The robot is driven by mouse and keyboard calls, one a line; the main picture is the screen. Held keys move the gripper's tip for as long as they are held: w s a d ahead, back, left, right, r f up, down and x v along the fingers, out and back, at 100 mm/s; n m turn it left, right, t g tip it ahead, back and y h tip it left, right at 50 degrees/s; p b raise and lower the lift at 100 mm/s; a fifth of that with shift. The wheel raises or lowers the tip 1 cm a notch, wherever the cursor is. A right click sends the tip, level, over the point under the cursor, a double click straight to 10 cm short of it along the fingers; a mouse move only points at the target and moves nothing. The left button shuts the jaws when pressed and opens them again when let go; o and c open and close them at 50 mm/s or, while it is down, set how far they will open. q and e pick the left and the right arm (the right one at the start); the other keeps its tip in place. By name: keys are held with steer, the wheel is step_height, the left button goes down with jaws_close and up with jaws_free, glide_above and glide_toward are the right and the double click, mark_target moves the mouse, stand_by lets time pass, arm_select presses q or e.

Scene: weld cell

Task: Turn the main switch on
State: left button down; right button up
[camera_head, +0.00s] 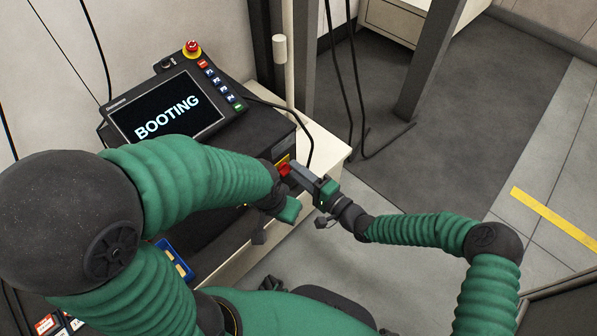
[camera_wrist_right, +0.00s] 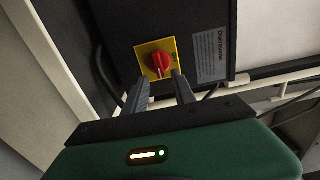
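The main switch is a red rotary knob (camera_wrist_right: 158,62) on a yellow plate, on the dark face of a cabinet. In the right wrist view its grip looks roughly upright; the small lettering is unreadable. Part of the red knob (camera_head: 284,169) shows in the head view, partly covered by my grippers. My right gripper (camera_wrist_right: 159,78) is open, its two fingers apart at either side of the knob's lower end; contact cannot be told. My left gripper (camera_head: 283,208) is beside the cabinet, just below the right one; its fingers are not clear.
A control panel screen (camera_head: 166,108) on the cabinet reads BOOTING. A red emergency stop (camera_head: 192,48) and a column of buttons sit by it. Black cables (camera_head: 352,90) hang near a dark post (camera_head: 430,65). The floor at right is clear.

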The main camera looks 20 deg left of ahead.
steer(key=shift+s+d+r, duration=0.1)
steer(key=shift+s+d, duration=0.05)
steer(key=shift+d, duration=0.1)
steer(key=p+v, duration=0.7)
steer(key=v, duration=0.9)
steer(key=shift+d, duration=0.2)
